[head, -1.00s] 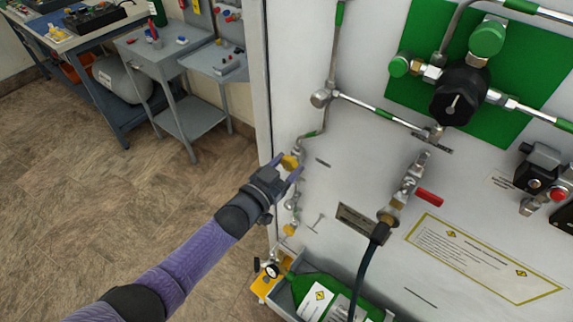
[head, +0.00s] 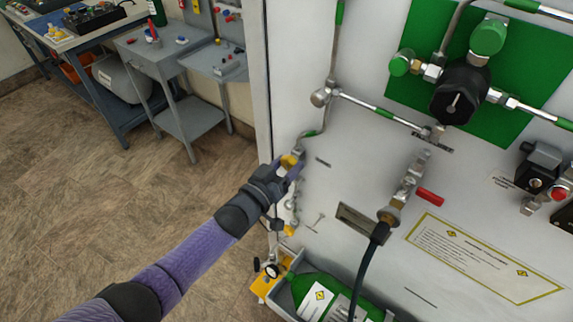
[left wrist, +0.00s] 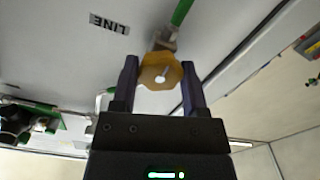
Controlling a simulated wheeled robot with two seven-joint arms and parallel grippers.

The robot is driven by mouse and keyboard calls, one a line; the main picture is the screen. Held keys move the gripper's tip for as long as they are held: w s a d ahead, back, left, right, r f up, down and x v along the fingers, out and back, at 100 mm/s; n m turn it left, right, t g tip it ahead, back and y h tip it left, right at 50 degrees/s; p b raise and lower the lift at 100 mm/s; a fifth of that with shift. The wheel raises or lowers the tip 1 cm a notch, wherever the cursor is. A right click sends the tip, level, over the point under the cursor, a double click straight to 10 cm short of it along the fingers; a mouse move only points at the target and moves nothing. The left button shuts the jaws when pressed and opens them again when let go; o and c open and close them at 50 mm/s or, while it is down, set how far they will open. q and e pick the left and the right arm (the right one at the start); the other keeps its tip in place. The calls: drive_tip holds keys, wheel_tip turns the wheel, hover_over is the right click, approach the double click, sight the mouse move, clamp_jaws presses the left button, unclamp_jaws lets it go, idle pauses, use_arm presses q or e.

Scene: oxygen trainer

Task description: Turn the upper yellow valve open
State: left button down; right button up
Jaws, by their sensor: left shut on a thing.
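The upper yellow valve (head: 289,161) is on the left edge of the white panel, at the lower end of a pipe with green bands. In the left wrist view the yellow knob (left wrist: 160,74) sits between my two fingers, its lobed face towards the camera. My left gripper (head: 291,168) is shut on this knob and partly hides it in the head view. A lower yellow valve (head: 289,230) shows below, clear of the gripper. My right gripper is in neither view.
The panel (head: 330,200) carries a black regulator knob (head: 459,95), a red-handled valve (head: 430,197) and a dark hose (head: 367,262). A green cylinder (head: 330,290) lies in a tray below. Grey carts (head: 172,70) stand at the back left. Floor on the left is clear.

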use_arm(q)
drive_tip(key=shift+f, duration=0.1)
drive_tip(key=shift+c, duration=0.5)
unclamp_jaws()
drive_tip(key=p+v, duration=0.2)
drive_tip(key=v, duration=0.8)
drive_tip(key=shift+p, duration=0.3)
